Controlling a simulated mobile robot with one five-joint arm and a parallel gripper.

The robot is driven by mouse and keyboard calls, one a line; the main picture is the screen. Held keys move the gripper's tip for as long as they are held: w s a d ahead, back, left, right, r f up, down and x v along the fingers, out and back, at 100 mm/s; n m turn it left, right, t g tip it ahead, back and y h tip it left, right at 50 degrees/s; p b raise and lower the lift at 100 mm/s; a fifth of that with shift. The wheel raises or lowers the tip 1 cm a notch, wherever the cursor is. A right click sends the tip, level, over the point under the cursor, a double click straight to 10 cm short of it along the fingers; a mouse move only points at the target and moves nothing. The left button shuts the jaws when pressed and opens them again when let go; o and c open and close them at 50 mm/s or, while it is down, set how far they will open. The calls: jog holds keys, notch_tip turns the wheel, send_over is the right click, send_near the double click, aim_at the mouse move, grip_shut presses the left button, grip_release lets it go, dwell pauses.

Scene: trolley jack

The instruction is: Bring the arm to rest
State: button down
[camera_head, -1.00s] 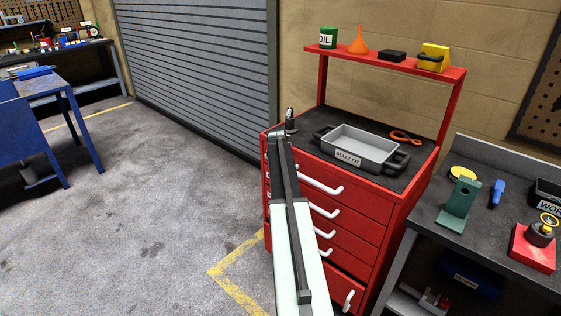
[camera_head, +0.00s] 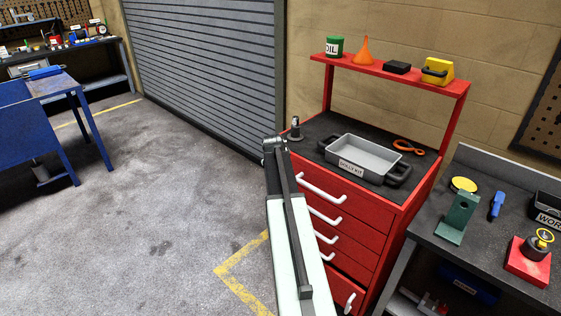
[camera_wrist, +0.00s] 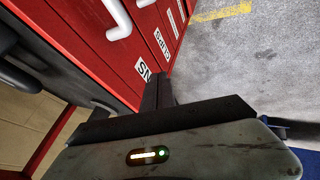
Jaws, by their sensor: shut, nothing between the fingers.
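My arm (camera_head: 288,230) reaches up from the bottom of the head view, its far end in front of the left edge of the red tool chest (camera_head: 375,222). My gripper (camera_wrist: 158,92) shows in the wrist view with its dark fingers together and nothing between them. Red drawer fronts with white handles and labels lie beyond it there, with grey floor to the right. In the head view I cannot make out the fingers; the arm seems to hide them.
On the chest top are a grey tray (camera_head: 366,155), a small dark upright part (camera_head: 295,130) and orange-handled pliers (camera_head: 409,147). A workbench (camera_head: 421,222) with several items stands at right. A blue table (camera_head: 70,90) is at far left. The floor (camera_head: 150,200) between is open.

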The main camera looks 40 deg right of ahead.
jog(key=shift+v, duration=0.8)
